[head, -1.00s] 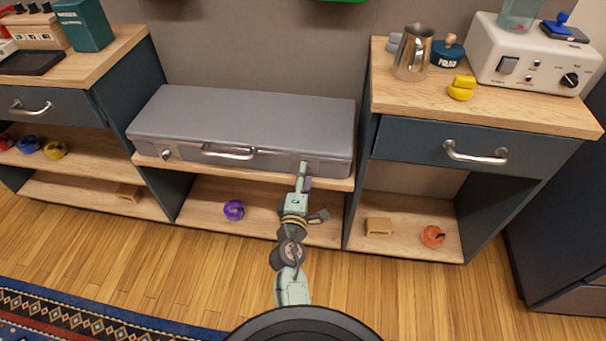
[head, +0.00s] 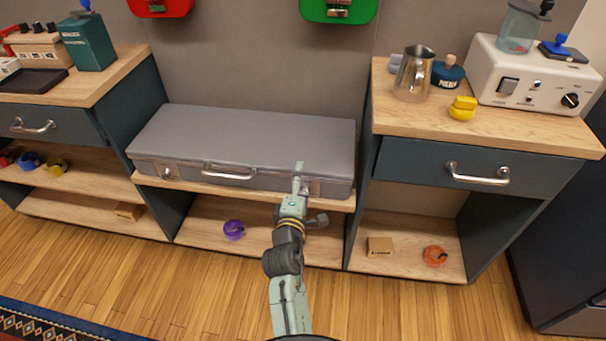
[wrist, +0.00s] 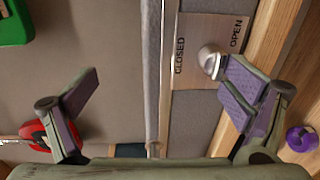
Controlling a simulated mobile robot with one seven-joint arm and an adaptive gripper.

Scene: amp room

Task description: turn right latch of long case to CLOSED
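The long grey case (head: 250,135) lies shut on the middle shelf, its handle (head: 229,173) facing me. Its right latch (head: 313,187) is partly hidden by my gripper (head: 299,172) at the front right. In the wrist view, the latch's silver knob (wrist: 210,61) sits on a metal plate (wrist: 206,35) marked CLOSED and OPEN. The knob lies between the two words, at the plate's lower edge. My gripper is open in the wrist view (wrist: 158,82), its fingers wide apart. The right finger's tip is at the knob, touching or very close. Nothing is held.
The left latch (head: 167,175) is clear. A purple round item (head: 233,230) lies on the shelf below. Red (head: 160,5) and green (head: 339,9) items are on the wall behind.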

